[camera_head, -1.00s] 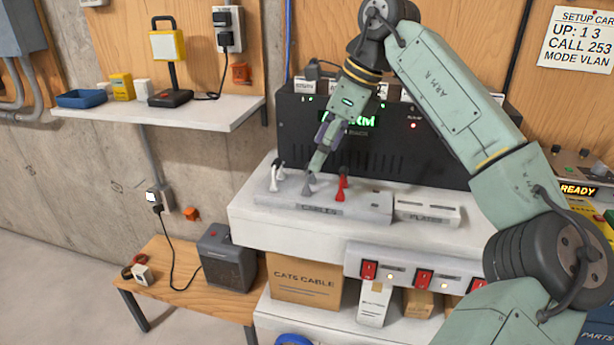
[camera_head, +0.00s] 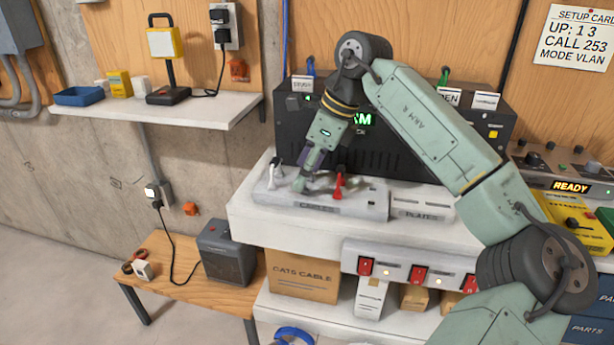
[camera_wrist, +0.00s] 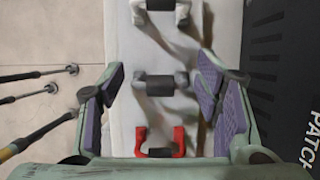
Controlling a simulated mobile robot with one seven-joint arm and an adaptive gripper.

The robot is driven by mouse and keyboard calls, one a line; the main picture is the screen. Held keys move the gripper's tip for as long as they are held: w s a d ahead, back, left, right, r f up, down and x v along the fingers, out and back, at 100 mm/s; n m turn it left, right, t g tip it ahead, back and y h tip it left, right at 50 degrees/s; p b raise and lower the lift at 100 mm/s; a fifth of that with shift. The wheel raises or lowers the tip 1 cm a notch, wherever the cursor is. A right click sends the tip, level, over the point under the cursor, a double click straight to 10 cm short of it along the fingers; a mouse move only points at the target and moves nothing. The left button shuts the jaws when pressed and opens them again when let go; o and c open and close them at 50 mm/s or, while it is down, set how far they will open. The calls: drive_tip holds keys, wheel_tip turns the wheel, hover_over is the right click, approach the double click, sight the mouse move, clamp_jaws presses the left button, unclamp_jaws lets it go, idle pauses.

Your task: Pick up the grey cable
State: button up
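The grey cable (camera_wrist: 160,83) lies in the tray marked CABLES (camera_head: 362,205), between a white cable (camera_head: 277,174) and a red cable (camera_head: 338,186). The wrist view also shows the white cable (camera_wrist: 160,6) above it and the red cable (camera_wrist: 160,150) below it. My gripper (camera_head: 301,183) is down at the grey cable's slot and mostly hides it in the head view. In the wrist view my gripper (camera_wrist: 163,90) is open, one purple-padded finger on each side of the grey cable, with gaps visible on both sides.
A dark panel box (camera_head: 400,150) stands right behind the tray. A PLATES tray (camera_head: 422,207) sits to the right on the same white bench (camera_head: 300,236). Red switches (camera_head: 418,275) line the strip below. A yellow device (camera_head: 565,222) is at the far right.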

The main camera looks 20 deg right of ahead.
drive_tip(key=c, duration=0.7)
drive_tip(key=shift+r, duration=0.1)
drive_tip(key=shift+r+b, duration=0.35)
drive_tip(key=shift+r, duration=0.25)
wheel_tip(320, 180, up, 2)
drive_tip(key=shift+r+b, duration=0.1)
drive_tip(key=shift+b, duration=0.3)
drive_tip(key=shift+s+a+r+b, duration=0.25)
drive_tip(key=shift+s+a+b, duration=0.7)
drive_tip(key=shift+s, duration=1.5)
drive_tip(key=shift+s+a+r+b, duration=0.2)
drive_tip(key=shift+s+a+b, duration=0.75)
drive_tip(key=shift+s, duration=1.55)
drive_tip(key=shift+s+a+r+b, duration=0.25)
drive_tip(key=shift+s+a+b, duration=0.7)
drive_tip(key=shift+s, duration=1.5)
